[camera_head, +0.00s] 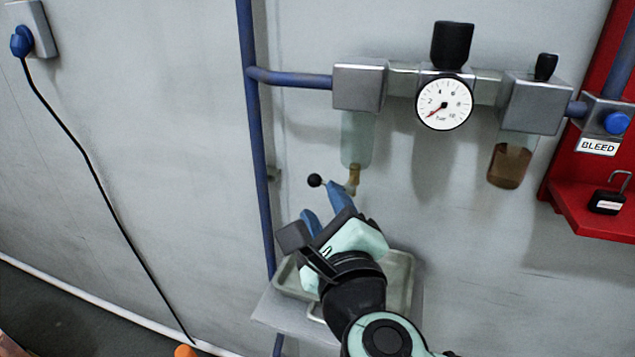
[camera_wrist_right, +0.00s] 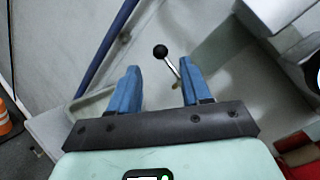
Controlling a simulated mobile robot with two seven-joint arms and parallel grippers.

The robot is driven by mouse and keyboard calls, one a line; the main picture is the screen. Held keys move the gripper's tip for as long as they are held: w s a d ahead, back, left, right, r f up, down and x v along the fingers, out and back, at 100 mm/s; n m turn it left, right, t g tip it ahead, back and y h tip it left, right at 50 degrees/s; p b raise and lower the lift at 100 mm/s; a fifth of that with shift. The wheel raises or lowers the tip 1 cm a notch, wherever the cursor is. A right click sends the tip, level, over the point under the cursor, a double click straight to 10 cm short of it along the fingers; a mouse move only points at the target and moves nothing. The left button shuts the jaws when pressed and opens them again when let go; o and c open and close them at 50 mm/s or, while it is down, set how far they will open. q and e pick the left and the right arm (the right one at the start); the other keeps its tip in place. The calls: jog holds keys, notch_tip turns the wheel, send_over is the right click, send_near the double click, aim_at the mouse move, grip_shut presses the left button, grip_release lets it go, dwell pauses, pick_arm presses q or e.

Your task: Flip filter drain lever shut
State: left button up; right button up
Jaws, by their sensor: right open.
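The filter drain lever has a black ball knob (camera_head: 314,180) and a thin rod running right to a brass drain valve (camera_head: 353,177). The valve hangs under the clear filter bowl (camera_head: 356,140). In the wrist view the knob (camera_wrist_right: 160,51) and rod show beyond the fingertips, in the gap between them, with the rod slanting down toward the right finger. My right gripper (camera_head: 324,203) is open and empty, just below the lever, its blue fingers pointing up toward it. Whether a finger touches the rod is unclear. My left gripper is not in view.
A pressure gauge (camera_head: 444,104) and a second bowl (camera_head: 509,165) with brown liquid sit to the right. A blue pipe (camera_head: 254,150) runs down at left. A tray (camera_head: 400,282) on a shelf lies below, partly behind my right arm. A red panel with a padlock (camera_head: 606,202) is far right.

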aim_at(313, 187)
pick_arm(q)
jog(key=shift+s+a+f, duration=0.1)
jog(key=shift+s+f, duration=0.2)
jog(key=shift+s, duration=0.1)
pick_arm(e)
jog(key=w, duration=0.2)
jog(key=w+a, duration=0.1)
jog(key=w, duration=0.5)
jog(key=shift+w+a, duration=0.15)
jog(key=shift+a, duration=0.1)
grip_shut()
jog(key=n+p, duration=0.1)
jog(key=p, duration=0.2)
jog(key=shift+f+g, duration=0.3)
jog(key=shift+g, duration=0.1)
jog(key=shift+f, duration=0.15)
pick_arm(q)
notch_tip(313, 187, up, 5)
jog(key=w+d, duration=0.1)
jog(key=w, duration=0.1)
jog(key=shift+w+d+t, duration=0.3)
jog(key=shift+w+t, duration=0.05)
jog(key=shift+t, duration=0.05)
pick_arm(e)
jog(key=shift+f, duration=0.1)
